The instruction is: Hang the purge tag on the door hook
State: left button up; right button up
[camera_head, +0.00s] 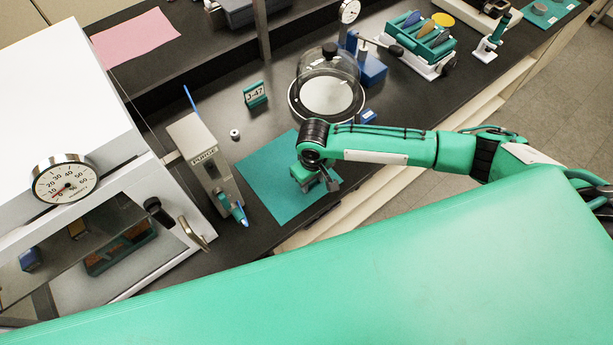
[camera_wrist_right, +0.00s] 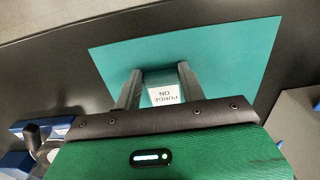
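The purge tag (camera_wrist_right: 164,96) is a small white piece lettered "PURGE ON", upside down in the right wrist view. It lies between the two fingers of my right gripper (camera_wrist_right: 160,68), over the teal mat (camera_wrist_right: 225,50). A narrow gap shows beside the left finger, so the gripper looks open around the tag. In the head view my right gripper (camera_head: 322,184) points down at the mat (camera_head: 268,178), and the tag is hidden there. The white cabinet's door (camera_head: 140,262) at left carries a black knob (camera_head: 153,205) and a metal handle (camera_head: 194,233). I cannot tell which part is the hook. My left gripper is out of view.
A grey purge meter (camera_head: 203,160) with a blue-tipped tube stands between cabinet and mat. Racks and instruments fill the back right.

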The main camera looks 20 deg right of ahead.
jog(key=shift+r, duration=0.1)
jog(key=shift+r+b, duration=2.3)
jog(key=shift+r, duration=7.6)
jog(key=shift+o, duration=0.3)
